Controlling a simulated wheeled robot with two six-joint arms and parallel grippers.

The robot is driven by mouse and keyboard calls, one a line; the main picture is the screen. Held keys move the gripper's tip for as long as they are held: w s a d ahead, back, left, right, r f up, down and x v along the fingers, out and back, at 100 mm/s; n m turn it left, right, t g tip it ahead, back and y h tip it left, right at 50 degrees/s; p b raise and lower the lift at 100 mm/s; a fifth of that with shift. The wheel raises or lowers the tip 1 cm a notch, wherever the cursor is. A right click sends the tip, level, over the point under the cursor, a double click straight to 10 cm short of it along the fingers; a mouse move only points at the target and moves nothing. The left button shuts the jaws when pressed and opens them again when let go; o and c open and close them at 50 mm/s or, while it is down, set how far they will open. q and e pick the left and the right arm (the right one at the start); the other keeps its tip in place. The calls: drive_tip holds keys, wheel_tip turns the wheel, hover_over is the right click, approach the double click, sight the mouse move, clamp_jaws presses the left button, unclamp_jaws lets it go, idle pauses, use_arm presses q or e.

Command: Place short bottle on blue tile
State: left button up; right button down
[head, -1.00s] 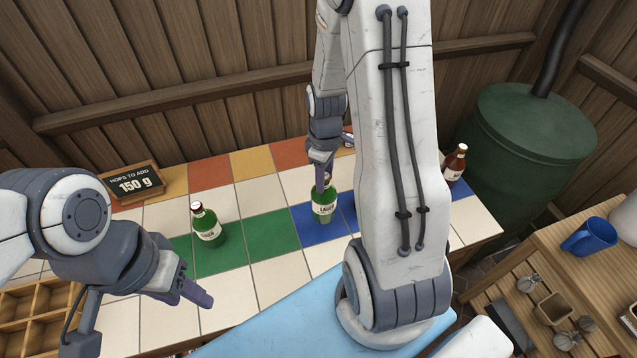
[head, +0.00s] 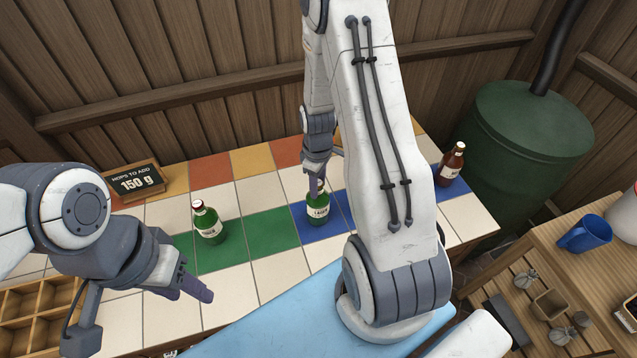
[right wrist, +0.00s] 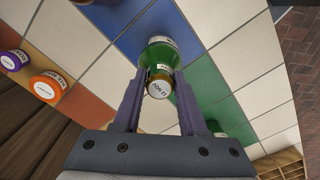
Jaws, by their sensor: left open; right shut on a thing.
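A green bottle with a white label (head: 317,211) is between the fingers of my right gripper (head: 316,184). It is upright over the leftmost blue tile (head: 324,231), near the green tiles; I cannot tell whether its base touches. In the right wrist view the two fingers (right wrist: 158,92) close on this bottle (right wrist: 160,52), with its cap facing the camera. Another green bottle (head: 208,224) stands on the green tiles. A brown bottle (head: 451,165) stands on a blue tile at the right. My left gripper (head: 196,289) is open and empty over white tiles at the front left.
A hops sign (head: 135,182) stands at the back left. A wooden compartment box (head: 40,310) is at the left edge. A blue mug (head: 586,235) is on the side table at right. Purple-lidded (right wrist: 13,60) and orange-lidded (right wrist: 47,86) jars show in the right wrist view.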

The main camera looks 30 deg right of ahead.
drive_tip(key=shift+c, duration=2.3)
unclamp_jaws()
drive_tip(key=shift+r, duration=0.25)
wheel_tip(320, 180, up, 12)
drive_tip(key=b, duration=0.2)
drive_tip(key=s+a+r, duration=0.3)
drive_tip(key=a, duration=0.6)
drive_tip(key=s+a+r, duration=0.3)
drive_tip(key=s+a, duration=0.1)
drive_tip(key=a, duration=0.5)
drive_tip(key=s+a, duration=0.3)
drive_tip(key=s, duration=0.3)
drive_tip(key=s+a+r+n+y, duration=0.1)
drive_tip(key=s+a, duration=0.2)
drive_tip(key=s, duration=0.3)
drive_tip(key=shift+s+a+r+p, duration=0.2)
drive_tip(key=shift+a+r+p, duration=0.05)
drive_tip(key=shift+r+p, duration=0.05)
